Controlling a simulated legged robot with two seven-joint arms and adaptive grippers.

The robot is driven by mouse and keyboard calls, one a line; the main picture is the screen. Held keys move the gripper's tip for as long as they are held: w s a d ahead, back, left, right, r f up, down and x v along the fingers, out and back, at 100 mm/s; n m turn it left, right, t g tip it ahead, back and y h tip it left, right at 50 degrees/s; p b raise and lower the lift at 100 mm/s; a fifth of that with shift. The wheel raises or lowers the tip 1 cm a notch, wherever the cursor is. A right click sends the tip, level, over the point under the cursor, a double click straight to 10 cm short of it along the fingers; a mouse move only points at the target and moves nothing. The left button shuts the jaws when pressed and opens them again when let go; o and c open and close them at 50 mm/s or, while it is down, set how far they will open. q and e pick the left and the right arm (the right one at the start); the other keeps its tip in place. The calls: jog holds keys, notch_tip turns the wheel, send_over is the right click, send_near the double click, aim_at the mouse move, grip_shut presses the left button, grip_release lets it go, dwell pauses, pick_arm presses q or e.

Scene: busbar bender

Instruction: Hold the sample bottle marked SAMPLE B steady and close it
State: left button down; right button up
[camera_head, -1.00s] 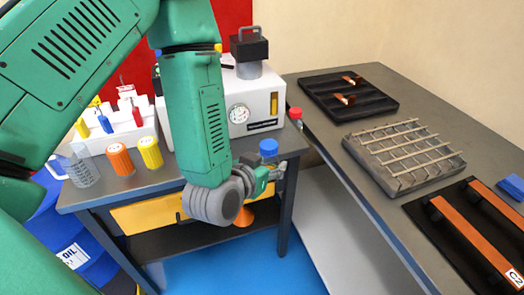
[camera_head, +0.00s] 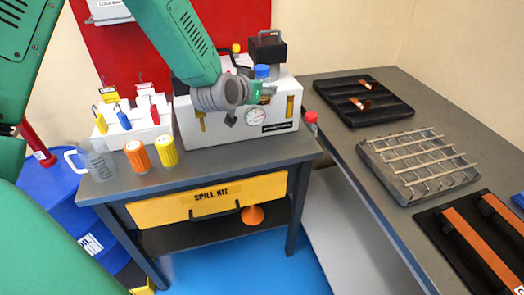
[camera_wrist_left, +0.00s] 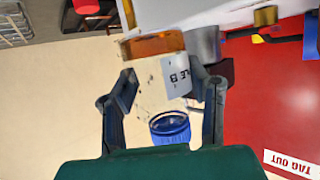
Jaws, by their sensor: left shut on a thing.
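My left gripper (camera_head: 264,91) is raised in front of the white machine. In the left wrist view my left gripper (camera_wrist_left: 165,98) is shut on a clear bottle (camera_wrist_left: 150,80) with amber liquid and a white label ending in "LE B". The blue cap (camera_wrist_left: 170,128) is at the bottle's neck end; I cannot tell whether it is fully seated. The blue cap also shows above the gripper in the head view (camera_head: 262,72), where the bottle looks roughly upright and its body is mostly hidden by the gripper. My right gripper is not in view.
The white machine (camera_head: 240,125) stands behind the gripper on the grey table. Orange (camera_head: 137,157) and yellow (camera_head: 167,150) containers and a clear jug (camera_head: 97,161) stand at left. A wire rack (camera_head: 420,165) lies on the right bench.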

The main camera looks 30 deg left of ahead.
aim_at(266, 105)
pick_arm(q)
jog(key=shift+d, duration=0.45)
jog(key=f, duration=0.4)
jog(key=shift+s+d+f+b, duration=0.1)
jog(key=shift+d+f+b, duration=0.2)
jog(key=shift+d+f, duration=0.05)
jog(key=f, duration=0.3)
jog(key=a+f, duration=0.1)
jog(key=f, duration=0.5)
jog(key=shift+a+b, duration=0.15)
jog(key=shift+b, duration=0.25)
jog(key=shift+f, duration=0.15)
jog(key=shift+d, duration=0.5)
notch_tip(266, 105, down, 4)
jog(key=shift+a+r, duration=0.15)
jog(key=shift+a, duration=0.15)
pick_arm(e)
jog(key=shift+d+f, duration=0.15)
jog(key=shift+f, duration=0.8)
